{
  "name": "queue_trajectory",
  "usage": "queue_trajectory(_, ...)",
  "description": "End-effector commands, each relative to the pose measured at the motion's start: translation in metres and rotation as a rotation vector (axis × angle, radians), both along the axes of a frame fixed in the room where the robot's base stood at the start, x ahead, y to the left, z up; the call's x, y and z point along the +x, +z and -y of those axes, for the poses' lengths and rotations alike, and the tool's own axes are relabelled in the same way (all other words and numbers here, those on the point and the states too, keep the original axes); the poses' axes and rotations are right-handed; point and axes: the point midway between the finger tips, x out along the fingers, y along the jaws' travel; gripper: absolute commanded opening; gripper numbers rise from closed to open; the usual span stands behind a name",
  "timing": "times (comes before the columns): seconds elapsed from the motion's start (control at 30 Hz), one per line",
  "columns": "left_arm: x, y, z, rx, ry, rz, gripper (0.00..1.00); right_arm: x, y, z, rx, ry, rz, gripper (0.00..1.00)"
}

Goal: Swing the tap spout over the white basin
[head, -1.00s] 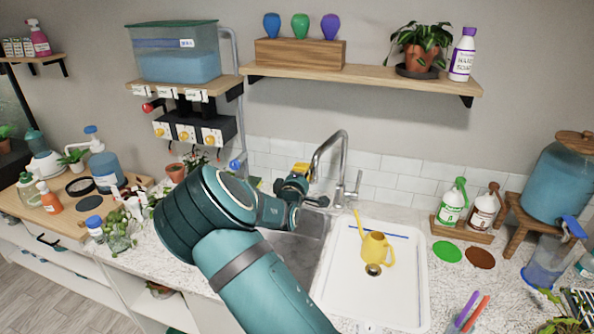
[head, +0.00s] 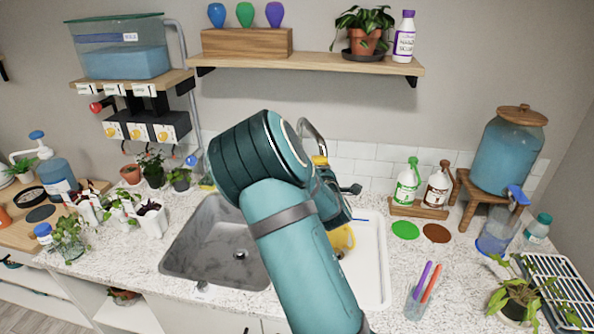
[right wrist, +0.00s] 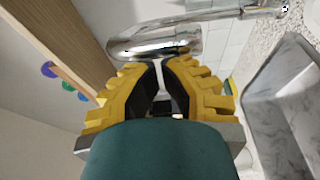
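The white basin (head: 374,275) lies on the right, partly covered by my arm. My right gripper (head: 320,160) is at the spout, mostly hidden by its own wrist. In the right wrist view its yellow fingers (right wrist: 160,64) are brought together at the tips, with nothing seen held between them. The spout (right wrist: 155,46) lies just past the tips; I cannot tell if they touch. My left gripper is not in view.
A yellow watering can (head: 343,240) stands in the white basin, partly hidden. The grey basin (head: 190,245) to the left is empty. Soap bottles (head: 406,183) stand behind the white basin on the right. A wooden shelf (head: 300,65) hangs above the tap.

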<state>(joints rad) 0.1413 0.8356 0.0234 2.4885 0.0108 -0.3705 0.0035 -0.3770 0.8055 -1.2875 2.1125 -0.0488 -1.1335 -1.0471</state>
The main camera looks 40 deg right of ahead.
Motion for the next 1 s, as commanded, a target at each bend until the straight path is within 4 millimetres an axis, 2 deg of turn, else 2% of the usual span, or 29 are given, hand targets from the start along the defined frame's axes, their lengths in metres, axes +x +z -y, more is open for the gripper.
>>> queue_trajectory(0.03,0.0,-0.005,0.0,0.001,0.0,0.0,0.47,-0.006,-0.001,0.012,0.001,-0.005,0.003,0.0)
queue_trajectory(0.2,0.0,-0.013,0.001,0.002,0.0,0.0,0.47,-0.018,-0.001,0.041,0.0,-0.004,0.002,0.0)
queue_trajectory(0.43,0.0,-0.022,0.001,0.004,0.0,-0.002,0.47,-0.025,-0.001,0.069,-0.001,-0.003,0.001,0.0)
queue_trajectory(0.67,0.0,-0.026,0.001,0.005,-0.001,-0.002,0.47,-0.027,0.0,0.083,-0.001,-0.001,0.0,0.0)
queue_trajectory(1.0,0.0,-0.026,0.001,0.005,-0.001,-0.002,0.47,-0.027,0.001,0.086,-0.001,-0.001,0.0,0.0)
